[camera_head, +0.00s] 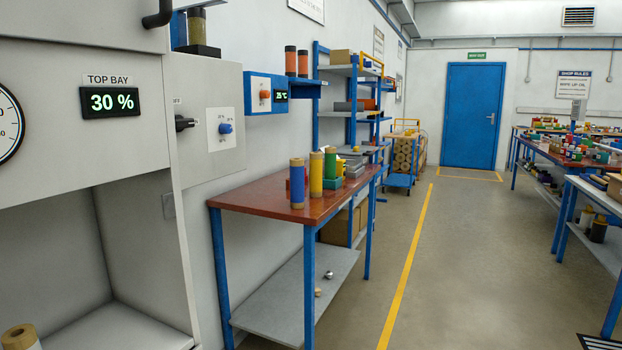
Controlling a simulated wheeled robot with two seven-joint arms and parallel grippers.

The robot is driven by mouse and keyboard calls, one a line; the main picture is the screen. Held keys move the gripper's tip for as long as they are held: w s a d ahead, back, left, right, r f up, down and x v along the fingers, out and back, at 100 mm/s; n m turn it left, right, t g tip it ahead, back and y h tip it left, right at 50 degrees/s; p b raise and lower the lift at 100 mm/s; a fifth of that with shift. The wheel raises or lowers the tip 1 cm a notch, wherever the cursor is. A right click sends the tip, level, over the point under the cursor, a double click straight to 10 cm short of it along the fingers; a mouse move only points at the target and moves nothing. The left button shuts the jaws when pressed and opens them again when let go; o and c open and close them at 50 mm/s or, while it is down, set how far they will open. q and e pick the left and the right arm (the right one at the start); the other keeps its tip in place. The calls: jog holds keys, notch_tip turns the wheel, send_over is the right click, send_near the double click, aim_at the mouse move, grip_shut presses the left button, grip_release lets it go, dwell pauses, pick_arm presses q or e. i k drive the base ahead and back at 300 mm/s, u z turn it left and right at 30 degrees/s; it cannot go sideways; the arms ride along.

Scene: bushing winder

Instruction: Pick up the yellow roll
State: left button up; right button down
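The yellow roll (316,174) stands upright on the red-brown top of a blue-legged table (258,193) against the left wall. A blue roll (297,184) with tan ends stands in front of it and to its left. A green roll (330,164) stands just behind it to the right, by a green block. The yellow roll's lower part is visible and nothing holds it. Neither of my grippers shows in this view.
A grey cabinet with a "30 %" display (110,101) fills the left side. A roll (20,338) shows at the bottom left corner. Benches with many items (575,160) line the right. The floor (450,270) between is clear, with a yellow line.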

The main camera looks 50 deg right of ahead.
aim_at(316, 157)
jog(key=u, duration=0.05)
jog(key=k, duration=1.05)
jog(key=z, duration=1.6)
jog(key=i, duration=2.7)
jog(key=u, duration=0.8)
